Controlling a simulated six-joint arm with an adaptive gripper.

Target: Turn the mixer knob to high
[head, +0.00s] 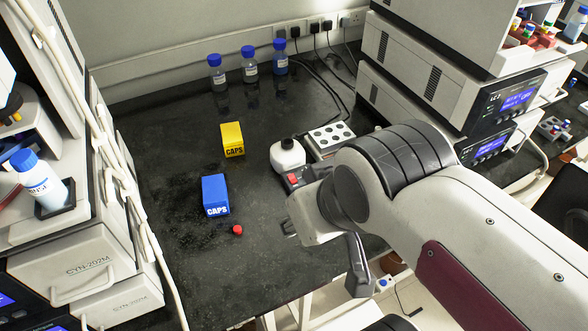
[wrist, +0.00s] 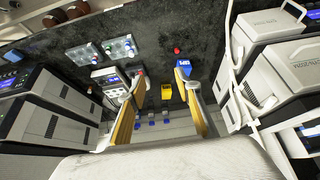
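The mixer (head: 287,156) stands on the dark bench in the head view. My gripper (head: 290,227) is above the bench, in front of the mixer. In the wrist view my gripper (wrist: 165,85) has its two yellowish fingers spread wide with nothing between them. The mixer's red part (wrist: 141,73) shows by the left fingertip, and that finger hides some of the mixer.
A yellow CAPS box (head: 232,139), a blue CAPS box (head: 215,195) and a red cap (head: 237,230) lie to the left. Blue-capped bottles (head: 250,66) stand at the back. Stacked instruments (head: 455,90) rise at right.

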